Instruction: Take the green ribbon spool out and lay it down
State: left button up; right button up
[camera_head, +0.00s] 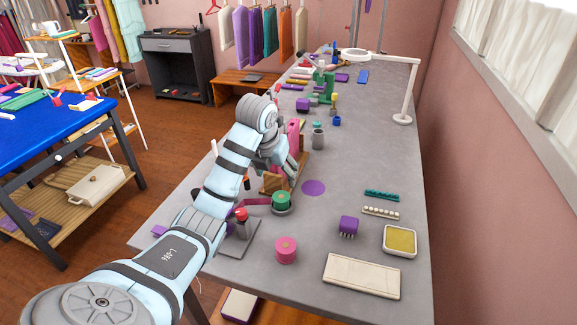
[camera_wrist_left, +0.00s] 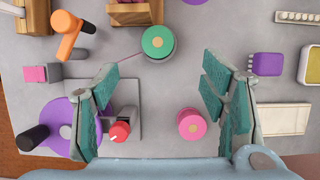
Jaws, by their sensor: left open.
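The green ribbon spool (camera_head: 281,201), with a tan centre, stands on the grey table beside a small wooden box (camera_head: 275,183). The spool also shows in the left wrist view (camera_wrist_left: 157,42), where a thin ribbon line runs left from it. My left gripper (camera_head: 280,160) is above the table near the wooden box, partly hidden by its own wrist in the head view. In the left wrist view its teal-padded fingers (camera_wrist_left: 160,88) are wide apart with nothing between them; the green spool appears just beyond the gap. A flat purple disc (camera_head: 313,187) lies on the table. My right gripper is not in view.
A pink spool (camera_head: 285,250) stands nearer the front. A red-capped item (camera_head: 241,218) sits on a grey plate. A purple pincushion-like block (camera_head: 348,227), a yellow-filled tray (camera_head: 400,241) and a cream board (camera_head: 361,275) are at right. Bare table surrounds the purple disc.

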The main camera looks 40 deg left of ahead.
aim_at(281, 197)
pick_arm(q)
jog(key=b+x, duration=0.1)
jog(key=x, duration=0.3)
jog(key=b+x, duration=0.2)
jog(key=x, duration=0.2)
jog(key=b+x, duration=0.2)
jog(key=x, duration=0.2)
jog(key=shift+s+f, duration=0.25)
jog(key=shift+f, duration=0.2)
jog(key=shift+w+a+f, duration=0.1)
jog(key=shift+f, duration=0.25)
jog(key=shift+r, duration=0.1)
jog(key=c, duration=1.4)
jog(key=shift+r+p, duration=1.5)
jog(key=shift+p, duration=0.25)
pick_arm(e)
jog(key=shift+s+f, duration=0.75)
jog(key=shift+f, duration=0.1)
